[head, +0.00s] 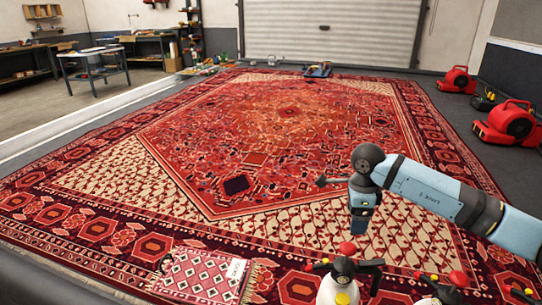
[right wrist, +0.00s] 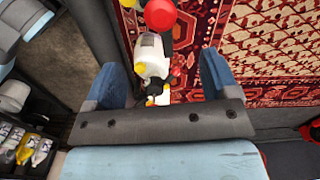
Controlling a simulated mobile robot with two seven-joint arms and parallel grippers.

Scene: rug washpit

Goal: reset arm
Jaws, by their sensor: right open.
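My right arm (head: 430,195) comes in from the right of the head view and bends down at its dark joint. My right gripper (head: 361,224) hangs below that joint, over the near part of the large red patterned rug (head: 280,125). In the right wrist view its two blue fingers (right wrist: 162,88) are spread apart. A white spray bottle (right wrist: 150,55) with a red knob shows between and beyond them; I see no grip on it. My left gripper is out of view.
Several white sprayers (head: 342,287) with red knobs stand at the near edge. A small fringed rug (head: 200,272) with a white label lies at front left. Red blowers (head: 507,124) stand at right. A workbench (head: 95,66) is at far left. The rug's middle looks mostly clear.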

